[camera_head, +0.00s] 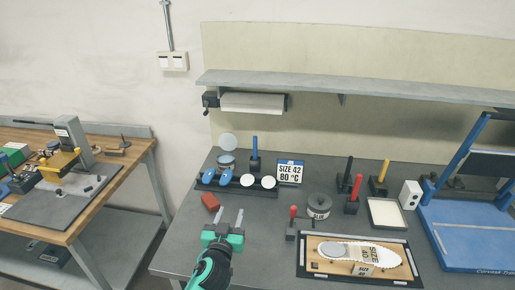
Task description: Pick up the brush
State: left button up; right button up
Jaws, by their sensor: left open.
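No single thing is clearly a brush at this size. Several upright handles stand in dark bases on the grey bench (180,257): a blue handle (254,147) at the back left, a black handle (348,170), a red handle (356,187) and a yellow handle (383,172) at the back right, and a shorter red handle (292,214) near the middle. My left gripper (230,213), green with two pale fingers, is open and empty over the front left of the bench. It is apart from all the handles. My right gripper is out of view.
A reddish block (210,201) lies just left of the fingers. A dark rack (235,188) with blue and white discs is behind.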

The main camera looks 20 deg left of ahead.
aim_at(255, 159)
jog(key=i+j, duration=0.2)
jog(key=i, duration=0.3)
jog(key=i+j, duration=0.15)
jog(key=i, duration=0.3)
